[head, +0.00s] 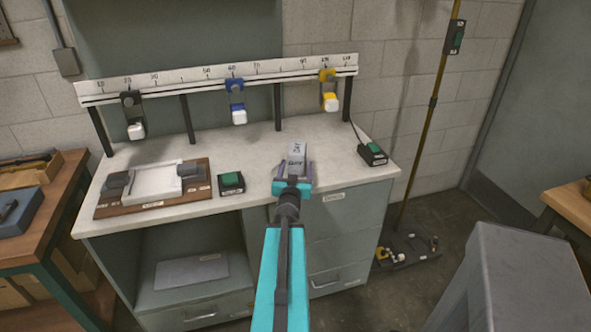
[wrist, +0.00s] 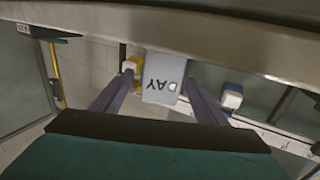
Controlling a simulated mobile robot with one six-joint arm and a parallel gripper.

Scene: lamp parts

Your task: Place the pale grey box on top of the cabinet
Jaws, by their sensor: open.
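The pale grey box (head: 297,149) with dark lettering is on the white worktop near its front edge, right of the middle. In the wrist view the pale grey box (wrist: 163,68) shows upside-down letters reading "DAY". My gripper (head: 293,172) is open, with its fingers spread either side of the box's near end. In the wrist view my gripper (wrist: 160,82) has the box between and beyond its fingertips, with gaps at both sides. A grey cabinet-like block (head: 520,265) with a bare flat top stands at the lower right.
A marked rail (head: 215,75) with black, blue and yellow clamps holding white blocks spans the worktop (head: 245,150). A green-button box (head: 231,182) and a board with a white tray (head: 155,184) are left of my gripper. Another green-button box (head: 372,154) sits right. Drawers (head: 345,225) are below.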

